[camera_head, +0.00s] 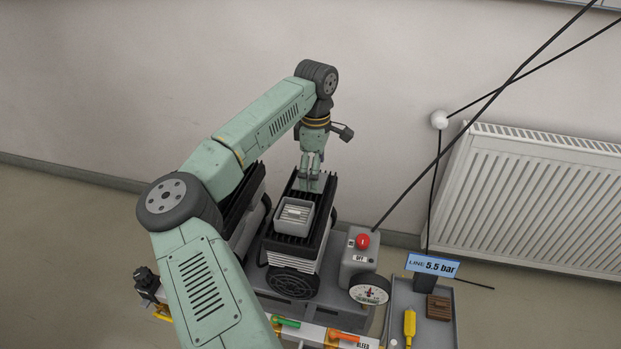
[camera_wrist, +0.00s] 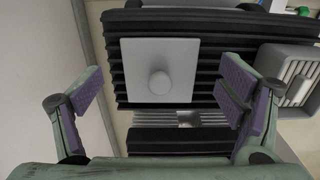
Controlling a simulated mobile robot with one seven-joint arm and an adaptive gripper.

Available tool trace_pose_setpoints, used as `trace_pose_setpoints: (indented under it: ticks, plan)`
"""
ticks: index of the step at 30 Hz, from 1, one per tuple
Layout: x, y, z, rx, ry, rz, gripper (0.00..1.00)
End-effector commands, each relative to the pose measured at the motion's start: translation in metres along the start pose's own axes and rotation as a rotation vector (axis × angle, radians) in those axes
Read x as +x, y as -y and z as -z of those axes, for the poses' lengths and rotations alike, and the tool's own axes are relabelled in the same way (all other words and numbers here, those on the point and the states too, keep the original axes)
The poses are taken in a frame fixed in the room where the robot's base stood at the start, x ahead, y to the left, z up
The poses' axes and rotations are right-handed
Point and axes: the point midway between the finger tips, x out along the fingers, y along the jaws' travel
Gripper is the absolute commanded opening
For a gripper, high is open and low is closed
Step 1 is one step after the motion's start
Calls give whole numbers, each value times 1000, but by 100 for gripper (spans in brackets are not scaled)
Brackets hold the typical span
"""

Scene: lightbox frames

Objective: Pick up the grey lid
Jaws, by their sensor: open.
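The grey lid (camera_wrist: 146,60) is a flat square plate with a round knob in its middle. It lies on the black ribbed top of a machine (camera_wrist: 225,60). My gripper (camera_wrist: 165,90) is open and empty, with one purple-padded finger on each side of the lid's near part in the wrist view. In the head view my gripper (camera_head: 310,172) points down over the far end of the ribbed top and partly hides the lid there. The exact height of the fingers above the lid is hard to tell.
An open grey box (camera_head: 293,217) with pale slats inside stands on the same ribbed top, nearer the head camera. A control box with a red button (camera_head: 362,241) and a pressure gauge (camera_head: 369,290) stand right. Dark cables cross toward the radiator (camera_head: 535,205). The wall is close behind.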

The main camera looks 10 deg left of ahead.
Motion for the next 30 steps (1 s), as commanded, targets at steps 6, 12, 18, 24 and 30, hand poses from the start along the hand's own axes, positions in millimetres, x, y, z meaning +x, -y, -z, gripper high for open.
trace_pose_setpoints:
  ticks: [6,12,18,24,30]
  plan:
    - [11,0,0,1,0,-1,88]
    - [11,0,0,1,0,-1,84]
    - [11,0,0,1,0,-1,70]
    - [10,0,0,0,0,-1,57]
    - [11,0,0,1,1,0,44]
